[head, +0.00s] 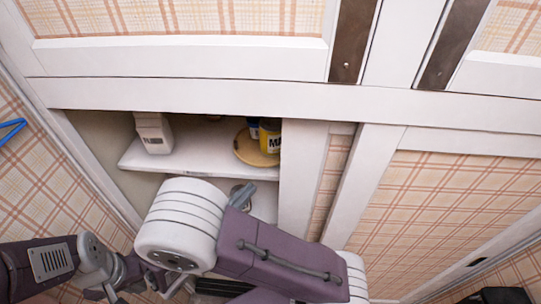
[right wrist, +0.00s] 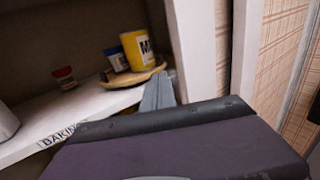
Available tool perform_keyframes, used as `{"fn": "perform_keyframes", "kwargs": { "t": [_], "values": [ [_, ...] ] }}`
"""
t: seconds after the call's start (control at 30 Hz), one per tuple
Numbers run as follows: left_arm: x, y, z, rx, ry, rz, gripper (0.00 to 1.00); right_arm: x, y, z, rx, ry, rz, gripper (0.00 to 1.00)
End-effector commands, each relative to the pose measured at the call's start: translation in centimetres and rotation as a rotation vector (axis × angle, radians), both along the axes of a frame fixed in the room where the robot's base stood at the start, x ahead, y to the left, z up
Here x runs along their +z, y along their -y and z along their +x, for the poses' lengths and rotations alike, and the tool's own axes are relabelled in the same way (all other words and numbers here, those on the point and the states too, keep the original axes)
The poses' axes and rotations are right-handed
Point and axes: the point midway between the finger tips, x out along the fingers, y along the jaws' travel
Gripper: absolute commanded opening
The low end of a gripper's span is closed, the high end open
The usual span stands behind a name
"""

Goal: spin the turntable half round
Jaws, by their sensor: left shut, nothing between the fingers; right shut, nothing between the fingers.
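The turntable (head: 257,150) is a round, light wooden tray on the white shelf, at the right end of the cupboard opening. A yellow can (head: 270,137) and a blue container (head: 253,128) stand on it. In the right wrist view the turntable (right wrist: 137,77) carries the yellow can (right wrist: 137,50) and a blue-and-white container (right wrist: 117,61). My right gripper (right wrist: 159,84) is shut and empty, its grey fingertips close by the turntable's right rim; contact cannot be told. In the head view the right gripper (head: 242,195) is partly hidden by its arm. My left gripper is shut, low at the left, its fingers indistinct.
A white carton (head: 153,132) stands at the shelf's left. A small red-topped jar (right wrist: 64,77) stands left of the turntable. The cupboard's white upright (head: 303,175) closes in on the right, beside my right gripper.

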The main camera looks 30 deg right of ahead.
Motion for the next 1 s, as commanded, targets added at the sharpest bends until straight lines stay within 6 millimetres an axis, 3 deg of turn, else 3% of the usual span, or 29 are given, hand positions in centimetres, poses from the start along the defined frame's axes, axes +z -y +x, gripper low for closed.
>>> {"fn": "perform_keyframes", "kwargs": {
  "t": [0.6,0.8,1.0],
  "values": [
    [3.2,0.0,0.1,-0.005,0.004,0.002,0.00,0.2,10.7,5.3,-0.008,-0.004,0.003,0.00],
    [3.6,0.0,0.1,-0.005,0.004,0.002,0.00,0.0,12.1,6.2,-0.006,-0.002,0.004,0.00],
    [3.5,0.0,0.1,-0.005,0.004,0.002,0.00,-0.1,12.2,6.3,-0.005,-0.001,0.005,0.00]
  ]
}}
